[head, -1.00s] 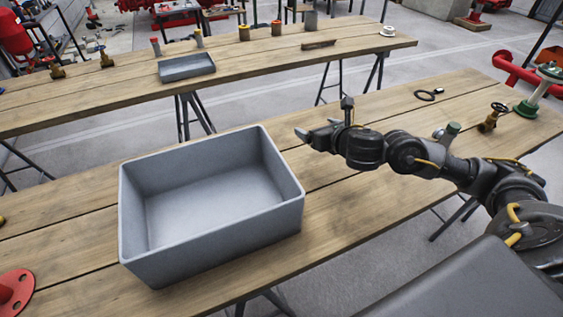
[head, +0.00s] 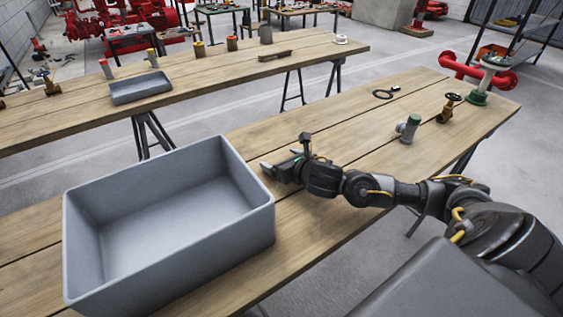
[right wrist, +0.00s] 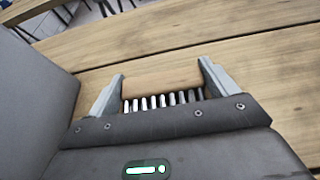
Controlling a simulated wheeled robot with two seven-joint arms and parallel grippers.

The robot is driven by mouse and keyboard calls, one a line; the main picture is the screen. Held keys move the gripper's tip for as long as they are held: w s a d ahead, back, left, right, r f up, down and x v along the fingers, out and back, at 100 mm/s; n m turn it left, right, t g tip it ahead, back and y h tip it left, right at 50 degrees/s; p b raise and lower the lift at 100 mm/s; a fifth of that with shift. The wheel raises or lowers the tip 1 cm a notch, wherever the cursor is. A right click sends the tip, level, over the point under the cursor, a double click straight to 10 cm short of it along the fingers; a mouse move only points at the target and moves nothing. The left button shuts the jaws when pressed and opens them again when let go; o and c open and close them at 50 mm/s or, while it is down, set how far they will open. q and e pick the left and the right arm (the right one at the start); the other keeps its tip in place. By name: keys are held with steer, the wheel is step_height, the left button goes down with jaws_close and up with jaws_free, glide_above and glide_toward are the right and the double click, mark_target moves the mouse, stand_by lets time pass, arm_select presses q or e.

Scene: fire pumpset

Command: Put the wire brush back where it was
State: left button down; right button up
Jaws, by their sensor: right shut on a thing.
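My right gripper (head: 271,168) is beside the right wall of the grey bin (head: 255,228), low over the near table. In the right wrist view, my right gripper (right wrist: 160,82) is shut on the wire brush (right wrist: 163,79), with its wooden back between the two fingers and a row of metal bristles showing below it. The brush cannot be made out in the head view. Whether it touches the table is unclear. My left gripper is not in view.
The grey bin's wall (right wrist: 35,110) is close on the left in the right wrist view. The far table (head: 215,80) holds a shallow tray (head: 140,88) and a brown bar-like object (head: 275,55).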

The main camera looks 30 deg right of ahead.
steer(key=o, duration=0.9)
